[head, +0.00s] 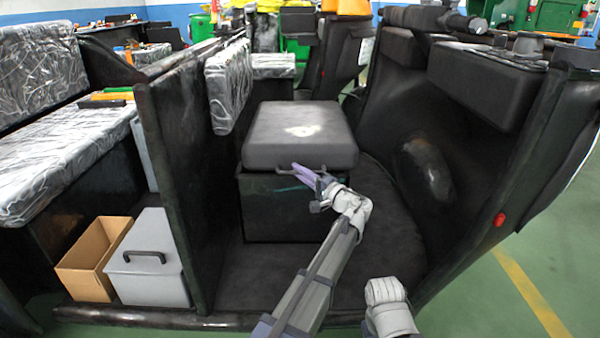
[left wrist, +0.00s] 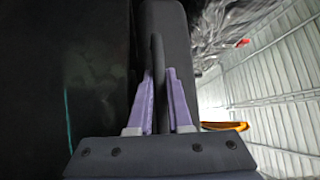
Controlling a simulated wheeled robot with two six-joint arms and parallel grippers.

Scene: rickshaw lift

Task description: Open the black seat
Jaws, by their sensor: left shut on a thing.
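The black seat (head: 300,140) is a thick, dark cushion with a pale patch on top, lying about level over a black box (head: 285,210). My left gripper (head: 312,180) is at its front edge. In the left wrist view my left gripper's purple fingers (left wrist: 162,95) are shut on a thin dark handle (left wrist: 158,65) of the seat, one finger on each side. The seat's edge (left wrist: 172,40) runs behind the handle there.
A dark upright panel (head: 190,170) stands left of the seat, and a black curved side wall (head: 410,150) stands to the right. A grey lidded box (head: 150,275) and an open cardboard box (head: 88,265) sit at the lower left. The dark floor before the seat is clear.

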